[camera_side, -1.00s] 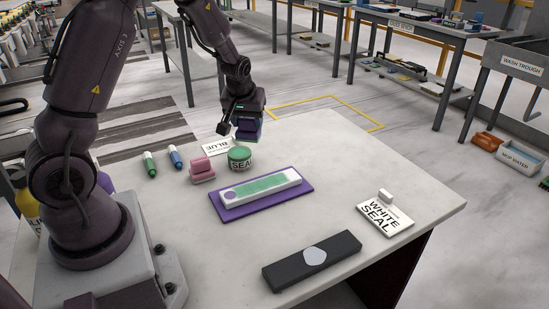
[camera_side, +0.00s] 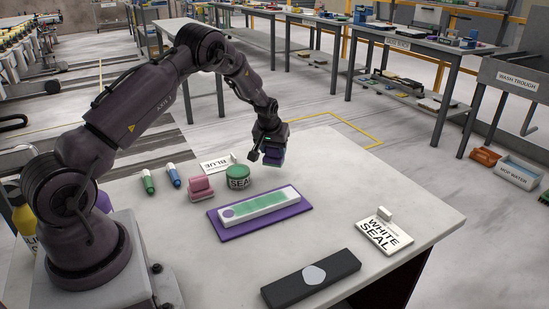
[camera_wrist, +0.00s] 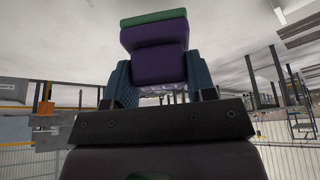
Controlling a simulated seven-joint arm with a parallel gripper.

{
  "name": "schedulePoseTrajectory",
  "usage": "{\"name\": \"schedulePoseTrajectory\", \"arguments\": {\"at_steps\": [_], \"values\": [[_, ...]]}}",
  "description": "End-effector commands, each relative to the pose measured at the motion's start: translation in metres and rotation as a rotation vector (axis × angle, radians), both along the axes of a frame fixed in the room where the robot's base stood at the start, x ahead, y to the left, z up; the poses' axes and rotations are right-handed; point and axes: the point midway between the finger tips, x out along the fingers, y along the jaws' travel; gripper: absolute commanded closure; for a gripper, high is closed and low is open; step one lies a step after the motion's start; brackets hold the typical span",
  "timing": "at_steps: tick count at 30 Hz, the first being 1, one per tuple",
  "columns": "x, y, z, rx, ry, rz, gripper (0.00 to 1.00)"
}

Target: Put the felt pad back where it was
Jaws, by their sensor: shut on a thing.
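My gripper (camera_side: 271,148) is above the far part of the pale stone tabletop, right of the green-lidded tin. It is shut on a purple block with a green layer on one end, which looks like the felt pad (camera_side: 272,157). In the wrist view the felt pad (camera_wrist: 158,62) sits between the teal fingers (camera_wrist: 160,88), green layer outermost. In the side view I cannot tell clearly whether the pad is touching the tabletop.
A green-lidded SEAL tin (camera_side: 238,176), a BLUE card (camera_side: 222,163), a pink block (camera_side: 200,189), and green (camera_side: 148,182) and blue (camera_side: 173,176) markers stand nearby. A WHITE SEAL card (camera_side: 384,237) and black bar (camera_side: 285,291) are nearer.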

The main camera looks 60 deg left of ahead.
Motion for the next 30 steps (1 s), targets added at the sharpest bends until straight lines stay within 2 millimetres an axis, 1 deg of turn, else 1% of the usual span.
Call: {"name": "schedulePoseTrajectory", "arguments": {"at_steps": [3, 6, 9, 21, 22, 23, 24, 25, 30], "values": [[0.006, 0.004, -0.01, -0.001, 0.001, 0.0, 0.75], [0.005, 0.003, -0.027, -0.002, 0.003, 0.0, 0.75], [0.005, 0.003, -0.036, -0.001, 0.0, 0.001, 0.75], [0.005, 0.003, -0.04, 0.0, 0.0, 0.0, 0.75], [0.005, 0.003, -0.04, 0.0, 0.0, 0.0, 0.45], [0.005, 0.003, -0.04, 0.0, 0.0, 0.0, 0.38], [0.005, 0.003, -0.04, 0.0, 0.0, 0.0, 0.29], [0.005, 0.003, -0.04, 0.0, 0.0, 0.0, 0.24], [0.005, 0.003, -0.04, 0.0, 0.0, 0.0, 0.24]]}}
